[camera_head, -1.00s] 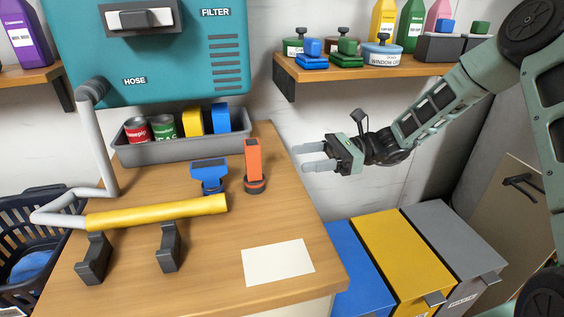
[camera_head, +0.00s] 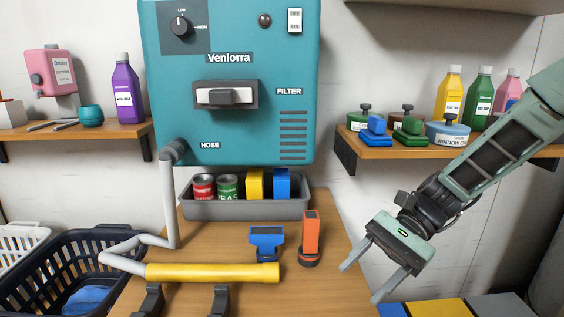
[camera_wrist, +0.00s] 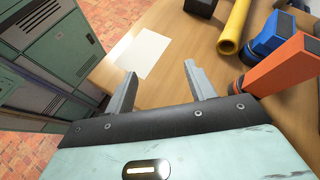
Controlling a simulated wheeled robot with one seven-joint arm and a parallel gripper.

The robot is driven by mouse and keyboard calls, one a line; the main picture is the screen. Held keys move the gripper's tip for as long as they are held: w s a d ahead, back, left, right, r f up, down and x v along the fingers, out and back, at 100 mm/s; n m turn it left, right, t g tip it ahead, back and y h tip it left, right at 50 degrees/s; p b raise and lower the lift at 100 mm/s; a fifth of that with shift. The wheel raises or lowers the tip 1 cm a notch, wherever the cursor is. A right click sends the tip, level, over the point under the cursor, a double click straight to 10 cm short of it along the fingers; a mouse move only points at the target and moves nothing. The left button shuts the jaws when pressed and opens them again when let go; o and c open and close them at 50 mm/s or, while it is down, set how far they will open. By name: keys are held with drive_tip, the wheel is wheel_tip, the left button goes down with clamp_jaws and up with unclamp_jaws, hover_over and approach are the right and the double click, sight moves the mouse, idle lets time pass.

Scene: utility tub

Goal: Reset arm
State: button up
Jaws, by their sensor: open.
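My gripper (camera_head: 360,281) hangs in the air at the right edge of the wooden counter (camera_head: 345,240), pointing down and to the left in the head view. Its two fingers are apart with nothing between them. In the wrist view my gripper (camera_wrist: 160,84) is also open and empty, with the counter and a white sheet (camera_wrist: 143,53) beyond the fingertips. An orange nozzle tool (camera_head: 310,235) stands on the counter to the left of my gripper. It also shows close to the right finger in the wrist view (camera_wrist: 285,65); I cannot tell whether they touch.
A blue brush-like tool (camera_head: 266,240) and a yellow tube (camera_head: 212,272) are on the counter. A grey tray (camera_head: 245,210) holds cans and boxes. A shelf (camera_head: 400,153) with bottles and tins is above my gripper. Coloured bins (camera_head: 440,308) stand below right.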

drive_tip(key=s+n+h, duration=0.2)
drive_tip(key=s, duration=0.1)
drive_tip(key=s+a+r+n+h+p, duration=0.1)
drive_tip(key=s+n+h, duration=0.1)
drive_tip(key=s+n, duration=0.1)
drive_tip(key=s+a+r+n+t+h, duration=0.1)
drive_tip(key=s+n+h, duration=0.2)
drive_tip(key=s, duration=0.2)
drive_tip(key=shift+a+p, duration=0.15)
drive_tip(key=shift+p, duration=0.2)
drive_tip(key=s+d+r+n+t+h+p, duration=0.1)
drive_tip(key=s+r+n+t+h, duration=0.2)
drive_tip(key=s+n, duration=0.3)
drive_tip(key=shift+d+n+t, duration=0.15)
drive_tip(key=shift+n+t, duration=0.75)
drive_tip(key=shift+n, duration=0.6)
